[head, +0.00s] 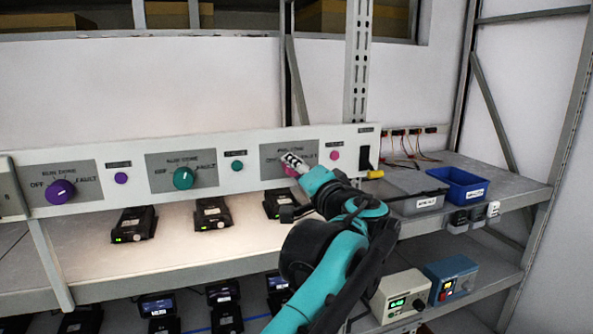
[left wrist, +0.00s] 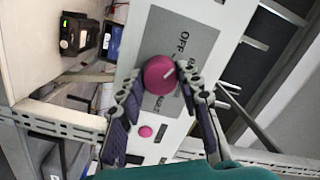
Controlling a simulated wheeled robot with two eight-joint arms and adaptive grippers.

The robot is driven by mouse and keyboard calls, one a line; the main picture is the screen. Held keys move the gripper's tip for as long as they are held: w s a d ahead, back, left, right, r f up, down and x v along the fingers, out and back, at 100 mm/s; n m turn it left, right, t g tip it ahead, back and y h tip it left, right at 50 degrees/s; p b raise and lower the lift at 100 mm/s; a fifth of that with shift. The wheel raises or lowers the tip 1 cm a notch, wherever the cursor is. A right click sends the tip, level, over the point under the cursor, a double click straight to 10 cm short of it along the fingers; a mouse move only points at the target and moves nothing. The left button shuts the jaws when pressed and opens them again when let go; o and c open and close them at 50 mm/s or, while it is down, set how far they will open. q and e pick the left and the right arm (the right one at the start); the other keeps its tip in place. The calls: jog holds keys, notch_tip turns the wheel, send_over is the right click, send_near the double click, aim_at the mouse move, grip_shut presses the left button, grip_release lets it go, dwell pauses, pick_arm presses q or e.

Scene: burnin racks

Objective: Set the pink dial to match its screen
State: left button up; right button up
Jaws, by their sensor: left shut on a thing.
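The pink dial (head: 290,171) is on the right-hand grey panel of the long white rail, partly hidden by my gripper in the head view. In the left wrist view the pink dial (left wrist: 160,74) lies between both fingers of my left gripper (left wrist: 158,84), which is shut on it. The dial's white mark points to the upper right of that picture, on the side of the word OFF (left wrist: 183,42). The other words are partly covered by the fingers. I cannot tell which screen belongs to this dial. My right gripper is not in view.
A purple dial (head: 60,191) and a teal dial (head: 183,178) sit further left on the rail. A small pink button (head: 334,155) is just right of the panel. Black devices (head: 134,224) stand on the shelf below. A grey bin (head: 417,204) and a blue bin (head: 459,184) are at right.

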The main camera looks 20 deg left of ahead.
pick_arm(q)
jog(key=shift+f+m+t, duration=0.1)
jog(key=shift+m+t, duration=0.2)
jog(key=shift+m, duration=3.9)
jog(key=o, duration=1.2)
jog(key=shift+c, duration=0.2)
jog(key=v, duration=1.2)
